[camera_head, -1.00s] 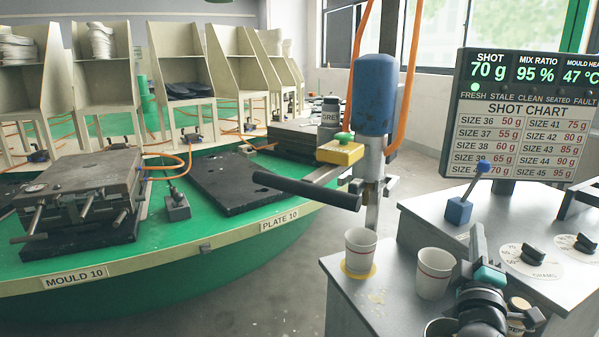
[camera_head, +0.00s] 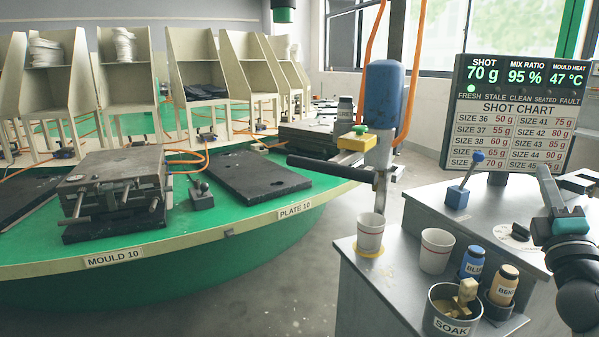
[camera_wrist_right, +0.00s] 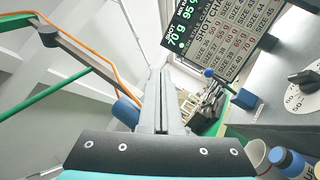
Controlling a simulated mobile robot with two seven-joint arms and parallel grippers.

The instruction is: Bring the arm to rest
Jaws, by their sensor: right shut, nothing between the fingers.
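My right gripper (camera_head: 546,190) is at the right of the head view, raised in front of the metal console. Its narrow grey fingers point up and are shut with nothing between them. In the right wrist view the closed fingers (camera_wrist_right: 158,100) point toward the display and the window. The gripper is apart from the cups and bottles, which stand to its lower left. My left gripper is not in view.
Two paper cups (camera_head: 370,234) (camera_head: 435,251), a blue bottle (camera_head: 472,262), a beige-labelled bottle (camera_head: 503,285) and a SOAK pot (camera_head: 452,316) stand on the bench. The display (camera_head: 510,115) rises behind. A green carousel (camera_head: 230,208) carries a mould (camera_head: 112,182) at left.

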